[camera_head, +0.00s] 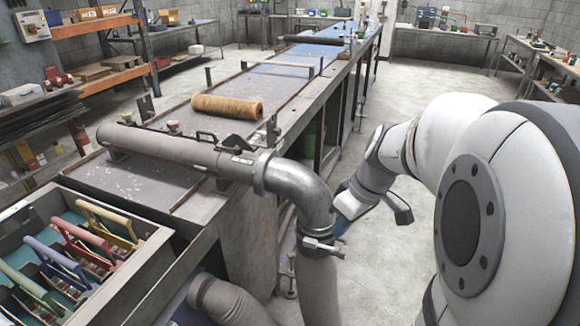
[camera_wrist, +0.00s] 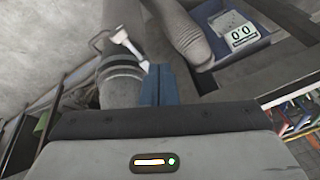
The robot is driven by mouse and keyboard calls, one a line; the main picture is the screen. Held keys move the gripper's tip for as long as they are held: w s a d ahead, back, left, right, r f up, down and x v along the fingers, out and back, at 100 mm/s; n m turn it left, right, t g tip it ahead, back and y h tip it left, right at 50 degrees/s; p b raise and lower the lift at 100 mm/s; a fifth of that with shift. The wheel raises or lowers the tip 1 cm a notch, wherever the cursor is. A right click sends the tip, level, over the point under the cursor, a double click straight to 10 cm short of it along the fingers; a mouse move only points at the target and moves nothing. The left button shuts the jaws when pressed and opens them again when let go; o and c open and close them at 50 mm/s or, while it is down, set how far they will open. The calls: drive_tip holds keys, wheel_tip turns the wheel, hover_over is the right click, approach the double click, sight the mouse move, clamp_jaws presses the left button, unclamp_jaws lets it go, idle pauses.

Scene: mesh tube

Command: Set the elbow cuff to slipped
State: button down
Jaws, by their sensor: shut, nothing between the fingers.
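A grey metal elbow (camera_head: 298,187) curves down from a horizontal tube on the bench into a grey hose. The elbow cuff (camera_head: 322,246) is a pale band with a small lever, around the joint at the elbow's lower end. In the wrist view the cuff (camera_wrist: 122,66) shows as a ringed band with a white lever (camera_wrist: 128,46) standing off it. My gripper (camera_head: 341,227) is just right of the elbow, above the cuff, partly hidden by my wrist. Its blue fingers (camera_wrist: 163,84) are shut and empty beside the cuff's lever; whether they touch it I cannot tell.
A long bench (camera_head: 175,180) carries the horizontal tube (camera_head: 165,147) and a tan mesh roll (camera_head: 227,107). A crate (camera_head: 158,236) with coloured handles stands at the lower left. The floor right of the bench is clear.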

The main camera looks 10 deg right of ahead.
drive_tip(key=w+d+f+n+t+y, duration=0.1)
drive_tip(key=w+d+f+n, duration=0.1)
drive_tip(key=d, duration=0.3)
drive_tip(key=w+d+f+n+y+b, duration=0.1)
drive_tip(key=w+d+n, duration=0.2)
drive_tip(key=w+d, duration=0.2)
drive_tip(key=shift+d+f+t, duration=0.35)
drive_tip(key=shift+d+t, duration=0.05)
drive_tip(key=shift+d, duration=0.25)
drive_tip(key=shift+y, duration=0.3)
drive_tip(key=x, duration=1)
drive_tip(key=shift+f, duration=0.15)
drive_tip(key=shift+s+d+f, duration=0.1)
drive_tip(key=shift+f, duration=0.5)
drive_tip(key=shift+s+d+f, duration=0.1)
drive_tip(key=shift+d+f, duration=0.05)
drive_tip(key=shift+f, duration=0.45)
drive_tip(key=shift+d+f, duration=0.15)
drive_tip(key=shift+f, duration=0.55)
